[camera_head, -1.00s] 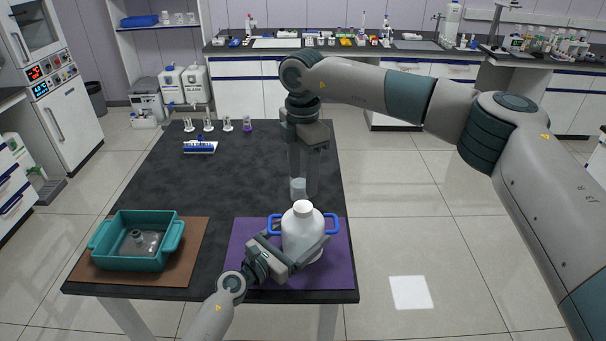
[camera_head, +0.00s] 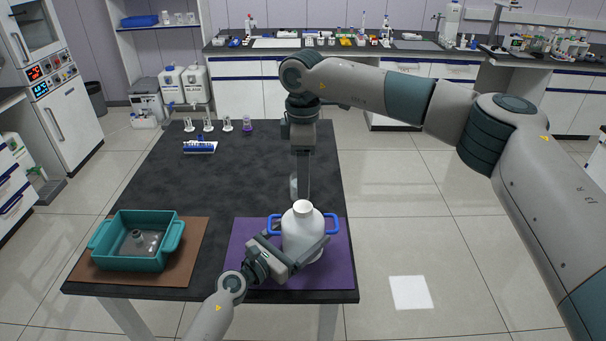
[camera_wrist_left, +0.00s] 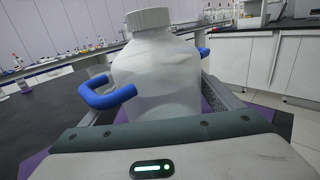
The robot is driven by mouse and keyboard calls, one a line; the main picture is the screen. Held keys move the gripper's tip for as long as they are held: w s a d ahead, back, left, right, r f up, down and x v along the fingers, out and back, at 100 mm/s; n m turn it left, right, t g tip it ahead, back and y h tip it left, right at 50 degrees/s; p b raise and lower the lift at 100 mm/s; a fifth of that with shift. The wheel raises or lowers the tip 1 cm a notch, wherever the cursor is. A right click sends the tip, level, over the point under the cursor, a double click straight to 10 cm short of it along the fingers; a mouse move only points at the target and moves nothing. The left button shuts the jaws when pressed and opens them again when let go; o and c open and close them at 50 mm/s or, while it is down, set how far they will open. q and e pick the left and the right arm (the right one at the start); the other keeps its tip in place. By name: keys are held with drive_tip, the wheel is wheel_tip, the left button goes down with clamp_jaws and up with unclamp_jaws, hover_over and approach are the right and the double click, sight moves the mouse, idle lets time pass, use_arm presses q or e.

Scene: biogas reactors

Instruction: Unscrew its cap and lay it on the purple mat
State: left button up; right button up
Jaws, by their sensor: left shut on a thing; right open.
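A white bottle (camera_head: 303,240) with a blue handle on each side stands upright on the purple mat (camera_head: 335,275). Its ribbed white cap (camera_wrist_left: 148,19) is on its neck in the left wrist view, and the cap (camera_head: 303,208) also shows in the head view. My left gripper (camera_head: 303,258) is shut around the bottle's body from the front. My right gripper (camera_head: 302,193) is open, pointing down, with its fingers lined up one behind the other in the head view. No right finger shows at the cap in the left wrist view, so the gripper is apart from it.
A teal tub (camera_head: 130,262) holding a clear flask (camera_head: 139,241) stands on a brown mat (camera_head: 192,265) at the left. A clear vessel (camera_head: 293,186) shows partly behind the right fingers. A blue-and-white rack (camera_head: 200,147) and several small stands are at the back. The table's middle is clear.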

sight(303, 206)
drive_tip(key=shift+f, duration=3.95)
drive_tip(key=c, duration=1.1)
